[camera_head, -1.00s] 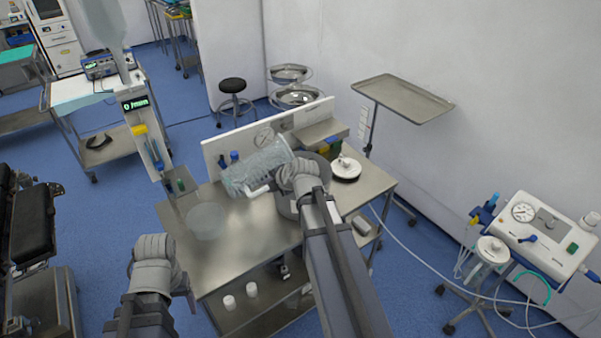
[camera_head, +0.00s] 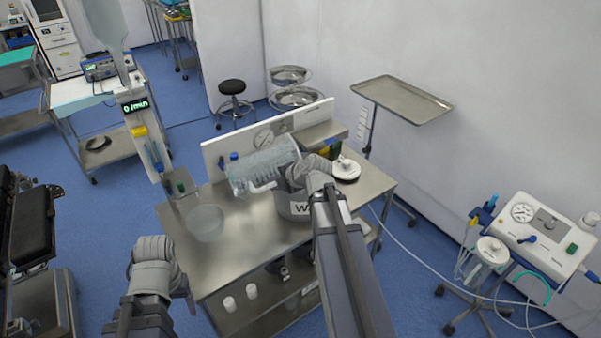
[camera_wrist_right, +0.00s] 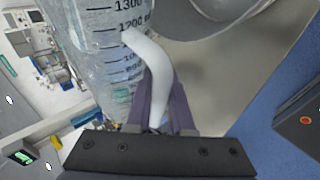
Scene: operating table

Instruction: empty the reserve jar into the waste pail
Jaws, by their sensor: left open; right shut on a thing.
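The reserve jar (camera_head: 262,166) is a clear, ribbed, graduated vessel. It is tipped almost onto its side above the steel table. My right gripper (camera_wrist_right: 160,112) is shut on its white handle (camera_wrist_right: 150,60); its fingertips are largely hidden in the head view. The grey waste pail (camera_head: 298,209), marked with a "W", stands on the table below the jar's right end. My right wrist and the jar hide much of its rim. I cannot tell whether anything runs out of the jar. My left gripper (camera_head: 160,283) is open and empty, in front of the table's left side.
A white-topped round lid (camera_head: 345,168) lies on the table (camera_head: 240,245) right of the pail. A pale translucent disc (camera_head: 205,222) lies at left. A white upright panel (camera_head: 225,150) borders the back. A suction machine (camera_head: 540,235) stands at right.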

